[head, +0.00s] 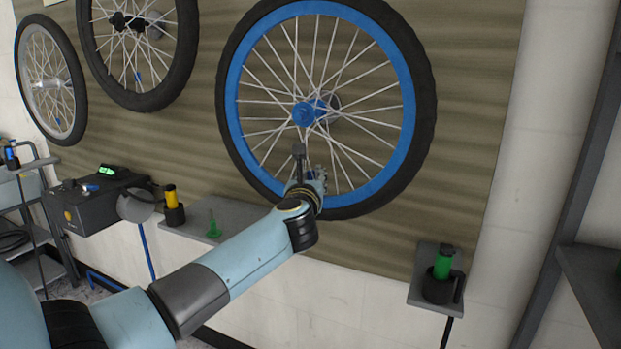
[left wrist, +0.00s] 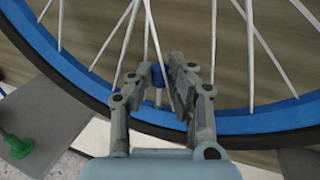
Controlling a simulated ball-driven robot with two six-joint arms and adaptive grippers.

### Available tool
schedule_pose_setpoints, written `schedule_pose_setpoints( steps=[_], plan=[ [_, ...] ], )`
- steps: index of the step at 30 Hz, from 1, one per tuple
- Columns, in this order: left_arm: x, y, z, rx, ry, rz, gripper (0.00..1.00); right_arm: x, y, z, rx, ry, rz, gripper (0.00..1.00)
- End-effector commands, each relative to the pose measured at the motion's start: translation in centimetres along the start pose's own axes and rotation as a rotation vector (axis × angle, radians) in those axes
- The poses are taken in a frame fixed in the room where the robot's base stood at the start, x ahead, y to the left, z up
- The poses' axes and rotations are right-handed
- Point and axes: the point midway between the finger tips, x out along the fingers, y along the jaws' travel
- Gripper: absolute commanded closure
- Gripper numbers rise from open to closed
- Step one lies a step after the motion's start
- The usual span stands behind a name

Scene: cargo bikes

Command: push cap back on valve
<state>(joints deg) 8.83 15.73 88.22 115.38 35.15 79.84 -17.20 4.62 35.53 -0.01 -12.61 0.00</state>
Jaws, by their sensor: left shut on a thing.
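The wheel with the blue rim (head: 399,75) hangs on the slatted wall, and its rim also crosses the left wrist view (left wrist: 252,122). My left gripper (head: 316,178) is at the lower part of this wheel, in front of the spokes. In the left wrist view its fingers (left wrist: 161,70) are shut on a small blue cap (left wrist: 157,75). A pale valve stem (left wrist: 158,97) shows just below the cap, between the fingers, near the rim. I cannot tell whether the cap is seated on it. The head view does not show cap or valve clearly. My right gripper is not in view.
A grey shelf (head: 245,209) below the wheel carries a green stand (head: 213,226) and a yellow-topped holder (head: 173,200). A black box with a green display (head: 90,208) is at left. A green bottle (head: 443,262) stands in a holder at lower right. Other wheels (head: 140,98) hang at upper left.

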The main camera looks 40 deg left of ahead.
Motion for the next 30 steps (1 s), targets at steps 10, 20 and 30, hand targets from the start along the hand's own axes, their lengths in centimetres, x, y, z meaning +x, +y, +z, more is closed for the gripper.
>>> schedule_pose_setpoints(
  steps=[10,20,30],
  plan=[
    [0.0,0.0,0.0,0.0,0.0,0.0,0.65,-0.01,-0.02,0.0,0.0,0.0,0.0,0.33],
    [0.0,0.01,0.0,0.0,0.0,0.0,0.47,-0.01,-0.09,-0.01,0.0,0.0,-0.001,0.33],
    [-0.2,0.0,0.0,0.0,0.001,0.0,0.42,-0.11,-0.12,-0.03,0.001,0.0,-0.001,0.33]
  ],
)
